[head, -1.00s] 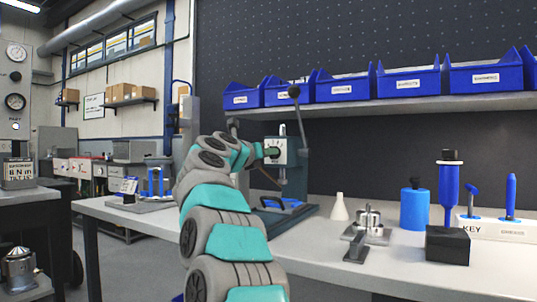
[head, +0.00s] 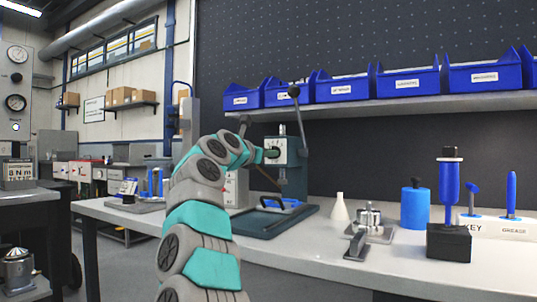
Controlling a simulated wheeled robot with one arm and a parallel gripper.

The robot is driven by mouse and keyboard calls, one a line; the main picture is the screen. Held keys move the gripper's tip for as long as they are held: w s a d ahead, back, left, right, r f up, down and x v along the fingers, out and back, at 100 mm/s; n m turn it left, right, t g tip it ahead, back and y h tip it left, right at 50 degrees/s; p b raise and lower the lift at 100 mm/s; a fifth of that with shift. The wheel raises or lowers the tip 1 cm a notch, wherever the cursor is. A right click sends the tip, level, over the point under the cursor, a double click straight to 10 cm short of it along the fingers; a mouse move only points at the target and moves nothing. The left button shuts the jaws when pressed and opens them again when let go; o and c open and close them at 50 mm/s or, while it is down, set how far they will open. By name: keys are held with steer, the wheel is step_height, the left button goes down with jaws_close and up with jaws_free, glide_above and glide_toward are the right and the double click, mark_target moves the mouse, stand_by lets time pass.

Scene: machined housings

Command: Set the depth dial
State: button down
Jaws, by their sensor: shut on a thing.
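The press (head: 287,150) stands on the bench, a grey-teal head on a column with a long lever topped by a dark ball. My gripper (head: 271,153) is at the left side of the press head, small and partly hidden by my wrist. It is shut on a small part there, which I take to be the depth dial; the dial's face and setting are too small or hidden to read. A blue-handled piece (head: 280,205) lies on the press base (head: 262,222).
Blue bins (head: 412,82) line the shelf above. The bench's front right is clear.

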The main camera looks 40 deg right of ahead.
steer(key=shift+m, duration=0.3)
steer(key=c, duration=0.9)
jaws_free()
steer(key=shift+o, duration=0.2)
steer(key=b+v, duration=0.4)
steer(key=v, duration=0.3)
steer(key=shift+a, duration=0.4)
steer(key=shift+s, duration=0.1)
